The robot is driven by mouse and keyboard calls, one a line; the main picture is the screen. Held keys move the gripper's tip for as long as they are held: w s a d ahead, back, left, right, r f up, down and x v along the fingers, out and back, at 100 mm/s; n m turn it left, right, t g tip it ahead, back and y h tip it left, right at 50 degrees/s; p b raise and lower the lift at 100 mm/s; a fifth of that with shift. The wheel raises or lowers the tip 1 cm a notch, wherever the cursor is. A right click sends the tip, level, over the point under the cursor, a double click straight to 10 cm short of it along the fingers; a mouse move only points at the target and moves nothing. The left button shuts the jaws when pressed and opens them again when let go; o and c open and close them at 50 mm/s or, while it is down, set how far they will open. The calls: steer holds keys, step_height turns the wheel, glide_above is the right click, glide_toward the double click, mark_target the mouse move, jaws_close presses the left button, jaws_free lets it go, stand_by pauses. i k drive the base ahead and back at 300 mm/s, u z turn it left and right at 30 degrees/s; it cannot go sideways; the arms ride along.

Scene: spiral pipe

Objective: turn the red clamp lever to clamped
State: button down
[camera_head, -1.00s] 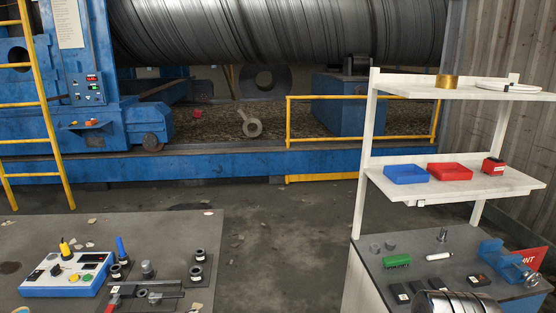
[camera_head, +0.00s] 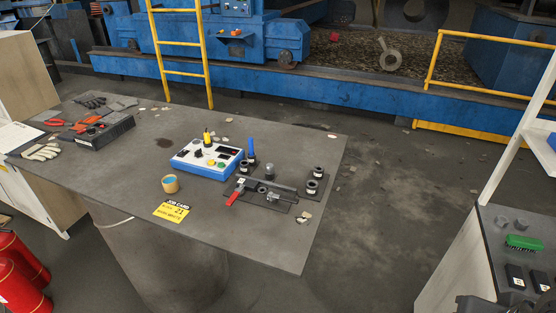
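The red clamp lever (camera_head: 236,193) belongs to a dark metal clamp fixture (camera_head: 270,191) on the grey workbench (camera_head: 290,247). It points toward the front left, at the left end of the fixture. Its exact clamp state is too small to tell. A blue-and-white control box (camera_head: 207,158) with coloured knobs stands just behind it to the left. My gripper is not clearly in view; a dark part at the bottom right edge is cut off.
A yellow job card (camera_head: 172,212) and a small cup (camera_head: 170,184) lie left of the clamp. Gloves (camera_head: 41,151) and a dark tool box (camera_head: 103,132) are farther left. A white shelf unit (camera_head: 460,260) stands at right. Open floor (camera_head: 375,200) lies between bench and shelf.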

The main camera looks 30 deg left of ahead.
mark_target(239, 192)
steer(key=u, duration=1.6)
steer(key=k, duration=0.65)
steer(key=u, duration=0.35)
steer(key=i, duration=1.7)
steer(key=z, duration=0.55)
